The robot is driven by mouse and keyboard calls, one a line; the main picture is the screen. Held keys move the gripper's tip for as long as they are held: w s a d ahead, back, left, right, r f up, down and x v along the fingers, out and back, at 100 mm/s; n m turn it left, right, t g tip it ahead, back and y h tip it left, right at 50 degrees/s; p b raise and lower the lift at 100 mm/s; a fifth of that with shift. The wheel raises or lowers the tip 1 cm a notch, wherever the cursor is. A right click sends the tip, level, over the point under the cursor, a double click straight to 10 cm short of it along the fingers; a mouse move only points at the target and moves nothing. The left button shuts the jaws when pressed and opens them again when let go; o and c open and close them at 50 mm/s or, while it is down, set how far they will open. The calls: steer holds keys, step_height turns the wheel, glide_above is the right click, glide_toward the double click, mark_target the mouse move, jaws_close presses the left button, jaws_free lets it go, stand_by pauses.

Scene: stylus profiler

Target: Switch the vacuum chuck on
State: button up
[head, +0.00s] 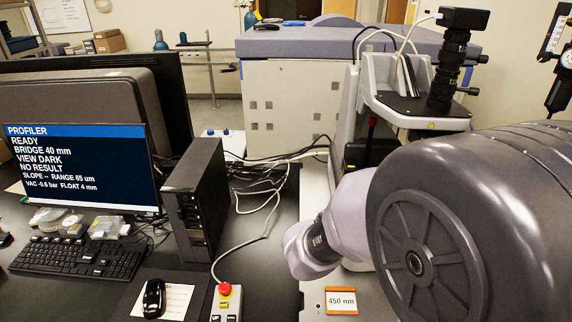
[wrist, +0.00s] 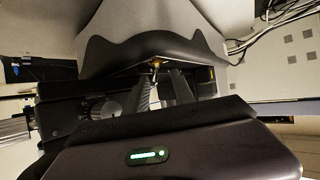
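The profiler's monitor (head: 82,165) reads READY, BRIDGE 40 mm, VIEW DARK, NO RESULT and VAC -0.6 bar, FLOAT 4 mm. The profiler (head: 425,105), a white column with a black camera on top, stands right of centre. I cannot pick out a vacuum switch by any label. A small control box (head: 226,303) with a red mushroom button lies at the front, wired by a pale cable. My gripper (wrist: 163,78) shows its two grey fingers apart in the wrist view, near the dark underside of the instrument, with nothing seen between them. My arm hides it in the head view.
A keyboard (head: 78,257), a mouse (head: 153,299) and a black computer tower (head: 195,200) stand on the left. A card reading 450 nm (head: 341,301) lies at the front. Loose cables cross the bench behind the tower. My arm covers much of the right side.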

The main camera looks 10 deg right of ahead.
steer(key=g+p, duration=0.1)
steer(key=p, duration=0.1)
steer(key=r+p, duration=0.1)
steer(key=p, duration=0.1)
steer(key=w+n+g+y+p, duration=0.1)
steer(key=p, duration=0.2)
steer(key=shift+d+r+g, duration=0.1)
steer(key=shift+r+g, duration=0.15)
steer(key=shift+g, duration=0.05)
steer(key=shift+w+a+g+p, duration=0.1)
steer(key=shift+a+g+p, duration=0.25)
steer(key=shift+p, duration=0.35)
steer(key=p+v, duration=0.6)
steer(key=v, duration=1)
steer(key=w+a+n+t+y+b, duration=0.2)
steer(key=w+a+t+y+b, duration=0.2)
steer(key=a+t+y+b, duration=0.65)
steer(key=s+d+f+n+g+b, duration=0.1)
steer(key=s+d+f+g+b, duration=0.1)
steer(key=s+f+g+b, duration=0.5)
steer(key=s+d+f+n+g+b, duration=0.1)
steer(key=s+d+f+g+b, duration=0.15)
steer(key=s+f+b, duration=0.85)
step_height(320, 180, up, 23)
steer(key=s+p, duration=0.2)
steer(key=p, duration=2.2)
steer(key=shift+s+r, duration=0.15)
steer(key=shift+s, duration=0.1)
